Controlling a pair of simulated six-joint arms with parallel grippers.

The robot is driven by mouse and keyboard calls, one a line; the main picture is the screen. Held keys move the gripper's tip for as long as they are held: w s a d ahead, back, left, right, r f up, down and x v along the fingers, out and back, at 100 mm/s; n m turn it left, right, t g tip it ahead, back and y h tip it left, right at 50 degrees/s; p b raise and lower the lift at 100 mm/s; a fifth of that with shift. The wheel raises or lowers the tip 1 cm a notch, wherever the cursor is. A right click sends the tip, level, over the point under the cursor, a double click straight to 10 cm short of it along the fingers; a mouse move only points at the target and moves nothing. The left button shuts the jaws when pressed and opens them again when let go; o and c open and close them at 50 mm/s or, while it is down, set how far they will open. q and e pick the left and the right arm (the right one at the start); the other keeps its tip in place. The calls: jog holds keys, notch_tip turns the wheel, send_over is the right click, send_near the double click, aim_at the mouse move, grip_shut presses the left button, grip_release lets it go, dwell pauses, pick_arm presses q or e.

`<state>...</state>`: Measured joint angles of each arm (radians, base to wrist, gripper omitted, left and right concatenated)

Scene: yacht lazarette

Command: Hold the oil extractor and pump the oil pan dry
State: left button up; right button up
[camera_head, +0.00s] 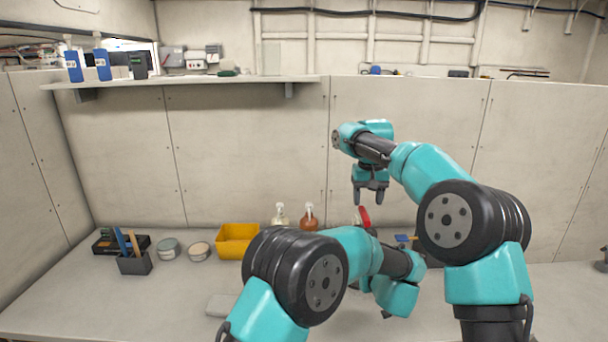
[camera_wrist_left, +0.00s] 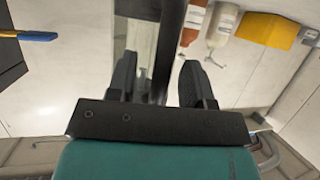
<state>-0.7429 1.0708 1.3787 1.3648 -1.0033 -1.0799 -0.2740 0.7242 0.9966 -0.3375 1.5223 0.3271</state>
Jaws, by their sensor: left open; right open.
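A red grip (camera_head: 364,216), likely the oil extractor's handle, shows just below my right gripper (camera_head: 368,197). The right gripper points down, open and empty, and looks apart from it. My left arm hides most of what stands beneath the red grip. My left gripper is mostly hidden in the head view. In the left wrist view the left gripper (camera_wrist_left: 158,78) is open, with a dark upright bar (camera_wrist_left: 170,45) and a pale, clear-looking strip between or beyond its fingers. These may be the extractor; contact cannot be told. I cannot make out the oil pan.
A yellow bin (camera_head: 237,240), a clear bottle (camera_head: 280,216) and a brown bottle (camera_head: 309,219) stand along the back of the bench. Two round tins and a dark holder (camera_head: 135,264) stand at left. A grey block (camera_head: 221,305) lies in front. The left front bench is clear.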

pick_arm(q)
jog(key=shift+s, duration=0.1)
jog(key=v, duration=1.1)
jog(key=shift+s+r, duration=0.15)
jog(key=shift+s, duration=0.2)
